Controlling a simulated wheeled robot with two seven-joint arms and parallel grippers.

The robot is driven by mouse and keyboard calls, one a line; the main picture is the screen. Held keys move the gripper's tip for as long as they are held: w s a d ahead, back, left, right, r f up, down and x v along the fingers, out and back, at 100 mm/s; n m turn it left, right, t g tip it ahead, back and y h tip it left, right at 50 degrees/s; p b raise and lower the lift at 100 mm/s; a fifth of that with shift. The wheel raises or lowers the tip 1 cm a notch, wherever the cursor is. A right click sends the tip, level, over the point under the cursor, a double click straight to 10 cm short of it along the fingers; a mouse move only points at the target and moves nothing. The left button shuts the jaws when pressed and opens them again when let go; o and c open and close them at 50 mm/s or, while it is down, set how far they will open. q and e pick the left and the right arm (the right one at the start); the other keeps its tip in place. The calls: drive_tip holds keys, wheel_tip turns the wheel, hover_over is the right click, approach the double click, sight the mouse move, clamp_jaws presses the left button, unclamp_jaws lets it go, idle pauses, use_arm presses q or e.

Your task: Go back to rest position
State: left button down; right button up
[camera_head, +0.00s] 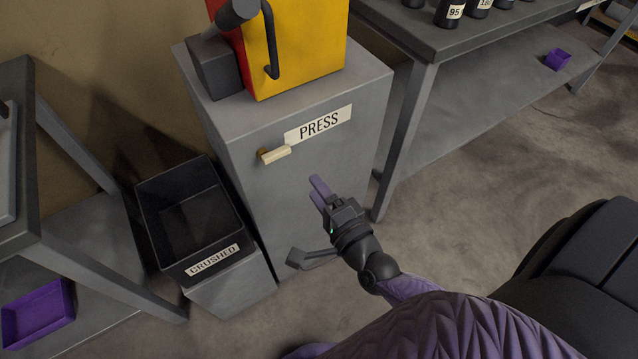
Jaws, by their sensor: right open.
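My right gripper (318,191) is open, with its purple fingertips pointing up and left in front of the grey press cabinet (340,150). I see nothing between its fingers. It is below a small pale handle (275,154) on the cabinet front, with a gap between them in the picture. A sign reading PRESS (319,124) is above the handle. My left gripper is not in view.
A red and yellow machine (305,45) stands on the cabinet. A black bin (160,215), labelled CRUSHED and looking empty, stands left of it. Tables stand at the left and at the upper right, where dark labelled drums (449,14) stand. Purple trays (38,314) (558,60) lie on low shelves.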

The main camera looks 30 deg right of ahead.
drive_tip(key=s+d+f+n+g, duration=0.1)
drive_tip(key=s+f+n+g, duration=0.4)
drive_tip(key=f, duration=0.5)
drive_tip(key=s+f+n+g, duration=0.3)
drive_tip(key=s+f+n, duration=0.35)
drive_tip(key=f, duration=0.35)
use_arm(q)
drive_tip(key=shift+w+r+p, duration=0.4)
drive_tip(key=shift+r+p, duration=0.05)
drive_tip(key=shift+p, duration=0.05)
use_arm(e)
drive_tip(key=s+d+f+n+g, duration=0.1)
drive_tip(key=s+f+n+g, duration=0.2)
drive_tip(key=s, duration=0.5)
drive_tip(key=s+d+f+n+g+h, duration=0.1)
drive_tip(key=s+f+n+g, duration=0.1)
drive_tip(key=s, duration=0.7)
drive_tip(key=s+f+n+g, duration=0.3)
drive_tip(key=s+n+g, duration=0.1)
drive_tip(key=s, duration=0.4)
drive_tip(key=shift+s+d+f+g, duration=0.2)
drive_tip(key=shift+d+f+g, duration=0.2)
drive_tip(key=shift+g, duration=0.4)
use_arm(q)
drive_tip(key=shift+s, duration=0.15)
